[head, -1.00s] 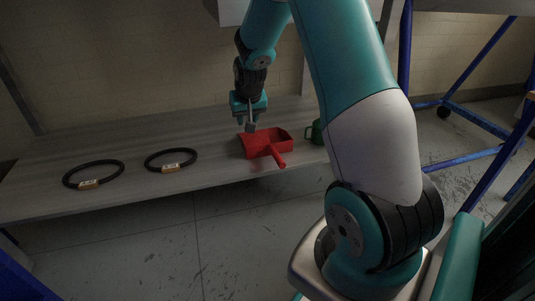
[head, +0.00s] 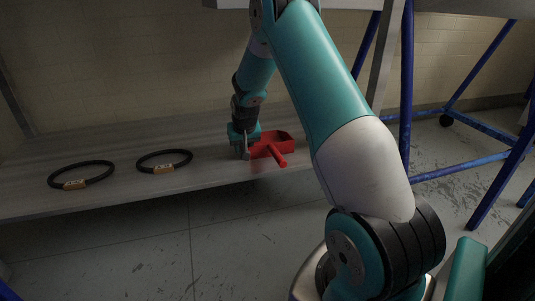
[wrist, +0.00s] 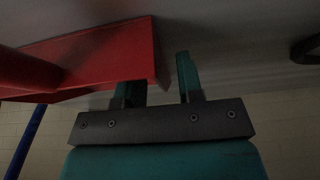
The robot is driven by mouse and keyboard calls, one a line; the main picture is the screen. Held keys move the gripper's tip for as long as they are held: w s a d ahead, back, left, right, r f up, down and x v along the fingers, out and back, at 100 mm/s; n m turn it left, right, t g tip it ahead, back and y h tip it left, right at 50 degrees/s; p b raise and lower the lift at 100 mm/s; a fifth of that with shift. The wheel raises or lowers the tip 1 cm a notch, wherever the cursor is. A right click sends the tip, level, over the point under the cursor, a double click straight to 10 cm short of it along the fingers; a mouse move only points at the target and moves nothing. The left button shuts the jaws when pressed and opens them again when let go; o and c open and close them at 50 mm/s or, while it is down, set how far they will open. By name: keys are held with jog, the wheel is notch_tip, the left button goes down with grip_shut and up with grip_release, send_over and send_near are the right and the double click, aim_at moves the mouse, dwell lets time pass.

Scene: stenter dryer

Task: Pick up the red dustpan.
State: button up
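The red dustpan (head: 282,139) lies on the grey board in the head view, its handle pointing toward the front edge. My gripper (head: 241,153) is low at the dustpan's left side. In the wrist view, the dustpan (wrist: 100,55) fills the upper left. My gripper (wrist: 160,85) is open there, with two teal fingers apart. A corner of the dustpan's wall reaches into the gap between the fingers and seems to cover part of the left one. I cannot tell whether either finger touches it.
Two black rings with tan tags, a left one (head: 82,184) and a nearer one (head: 165,169), lie on the board (head: 120,142) left of my gripper. A blue-legged frame (head: 406,95) stands at the right. Board is clear between the rings and gripper.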

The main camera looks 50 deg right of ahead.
jog(key=shift+w+d+f, duration=0.1)
jog(key=shift+f, duration=0.3)
jog(key=shift+r, duration=0.1)
grip_shut()
